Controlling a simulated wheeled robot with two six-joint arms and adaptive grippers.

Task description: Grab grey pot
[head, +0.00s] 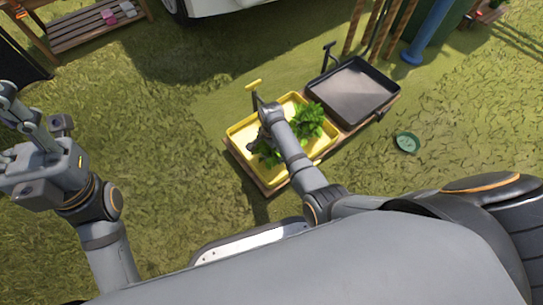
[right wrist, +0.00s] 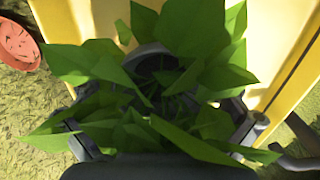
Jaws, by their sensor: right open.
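The grey pot (right wrist: 155,62) shows in the right wrist view as a dark rim under a leafy green plant (right wrist: 205,35). It sits in or over the yellow tray (right wrist: 290,60), and leaves hide most of its body. My right gripper (right wrist: 163,132) is open, with one finger on each side of the plant, close to the pot. Whether the fingers touch the pot is hidden by leaves. In the head view my right arm reaches down into the yellow tray (head: 236,135), among green plants (head: 308,122). My left gripper (head: 20,112) is raised at the left, away from the tray; its finger opening is unclear.
A black tray (head: 385,80) stands beside the yellow one on a wooden base. A small green round item (head: 407,142) lies on the grass at right. A wooden bench (head: 95,30) stands at the upper left. Open grass surrounds the trays at left and right.

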